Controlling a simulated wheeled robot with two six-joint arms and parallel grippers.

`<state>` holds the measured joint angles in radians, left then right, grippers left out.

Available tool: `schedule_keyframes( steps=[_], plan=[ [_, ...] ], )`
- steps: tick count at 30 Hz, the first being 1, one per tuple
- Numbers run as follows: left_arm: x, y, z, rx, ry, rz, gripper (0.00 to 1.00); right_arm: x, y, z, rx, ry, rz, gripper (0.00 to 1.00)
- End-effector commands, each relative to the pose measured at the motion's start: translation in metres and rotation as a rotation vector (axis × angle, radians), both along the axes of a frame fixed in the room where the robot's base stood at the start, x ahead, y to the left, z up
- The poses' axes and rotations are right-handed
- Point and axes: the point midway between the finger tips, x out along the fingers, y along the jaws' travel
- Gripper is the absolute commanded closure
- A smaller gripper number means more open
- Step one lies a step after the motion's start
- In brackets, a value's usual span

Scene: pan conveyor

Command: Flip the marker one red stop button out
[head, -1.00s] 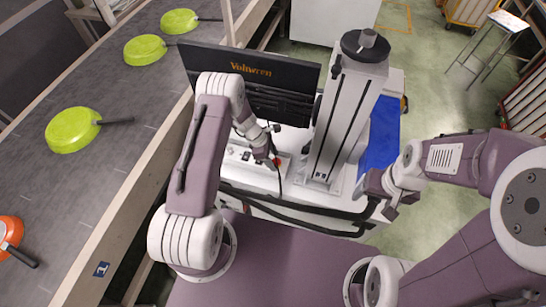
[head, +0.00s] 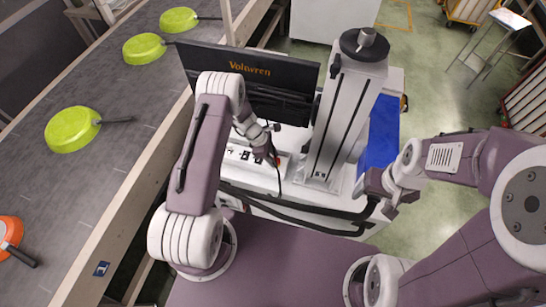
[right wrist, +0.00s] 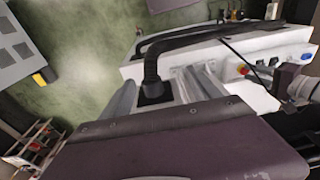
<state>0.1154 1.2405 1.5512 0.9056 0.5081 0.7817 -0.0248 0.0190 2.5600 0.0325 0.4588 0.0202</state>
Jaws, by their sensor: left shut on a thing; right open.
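The marker machine (head: 300,183) is a white cabinet with a tall column and a dark screen marked Volnwren. Its control panel (head: 236,157) carries dark switches, with the red stop button (head: 279,161) at the right end. The button also shows red with yellow at its base in the right wrist view (right wrist: 243,69). My left gripper (head: 274,158) is at the button and shut on it, hiding part of it in the head view. My right gripper (head: 393,208) is open and empty, right of the machine and well apart from the button.
A conveyor (head: 85,185) on the left carries several green pans and an orange pan (head: 10,232). The dark screen (head: 250,85) stands behind my left gripper. Black hoses (head: 290,210) cross the machine's front.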

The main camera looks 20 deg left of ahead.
Motion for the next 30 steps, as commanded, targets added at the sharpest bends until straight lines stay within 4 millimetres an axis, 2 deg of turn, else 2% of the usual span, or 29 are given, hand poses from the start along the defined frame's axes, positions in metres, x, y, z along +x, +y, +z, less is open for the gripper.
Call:
schedule_keyframes(
  steps=[26,30],
  plan=[
    [0.0003,0.0011,0.0000,0.002,-0.002,0.001,1.00,0.0000,0.0000,0.0001,0.000,0.000,0.000,0.29],
    [0.0005,0.0011,0.0080,0.002,-0.001,0.002,1.00,0.0000,0.0000,0.0035,0.000,0.000,0.000,0.29]
  ],
)
